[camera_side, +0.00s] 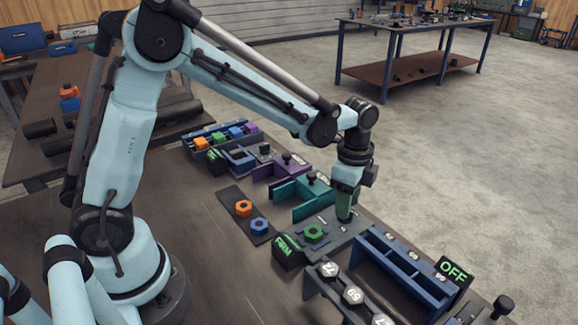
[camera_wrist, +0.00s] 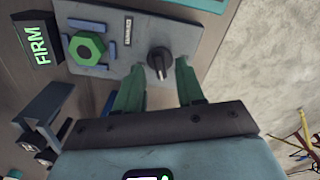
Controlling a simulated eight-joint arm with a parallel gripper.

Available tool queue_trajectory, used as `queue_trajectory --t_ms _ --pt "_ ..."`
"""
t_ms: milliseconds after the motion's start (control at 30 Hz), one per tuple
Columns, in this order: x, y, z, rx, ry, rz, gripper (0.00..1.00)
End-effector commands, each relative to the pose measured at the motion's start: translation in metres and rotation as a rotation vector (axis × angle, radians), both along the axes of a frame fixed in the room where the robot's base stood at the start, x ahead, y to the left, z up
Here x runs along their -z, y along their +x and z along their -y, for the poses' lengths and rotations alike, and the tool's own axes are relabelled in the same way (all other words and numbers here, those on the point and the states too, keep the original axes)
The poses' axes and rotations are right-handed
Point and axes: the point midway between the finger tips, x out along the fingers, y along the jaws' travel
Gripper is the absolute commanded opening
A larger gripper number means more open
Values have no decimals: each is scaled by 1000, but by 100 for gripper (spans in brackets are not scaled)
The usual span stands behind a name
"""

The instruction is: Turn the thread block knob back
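The thread block (camera_side: 345,240) is a grey plate with a green hex nut (camera_side: 314,233) on it. Its dark knob (camera_wrist: 160,63) shows on the plate in the wrist view, to the right of the green nut (camera_wrist: 87,47). My gripper (camera_wrist: 160,72) has its green fingers apart, one to either side of the knob, with small gaps showing; I cannot tell contact. In the side view my gripper (camera_side: 344,215) points down over the far right part of the plate and hides the knob. A sign beside the block (camera_side: 287,250) reads FIRM in green.
A blue frame (camera_side: 405,268) with an OFF sign (camera_side: 453,270) stands to the right of the block. Numbered hex pieces (camera_side: 352,296) are in front. Teal (camera_side: 305,195) and purple (camera_side: 280,170) fixtures stand behind.

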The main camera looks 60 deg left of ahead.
Motion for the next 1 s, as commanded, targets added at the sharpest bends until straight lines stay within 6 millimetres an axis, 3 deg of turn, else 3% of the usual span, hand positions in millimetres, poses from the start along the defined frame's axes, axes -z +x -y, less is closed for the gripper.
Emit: queue_trajectory --t_ms 200,467,733,1000 --pt "13 0 0 0 0 0 38" --pt "14 0 0 0 0 0 38" --pt "14 0 0 0 0 0 0" --pt "14 0 0 -8 0 0 0"
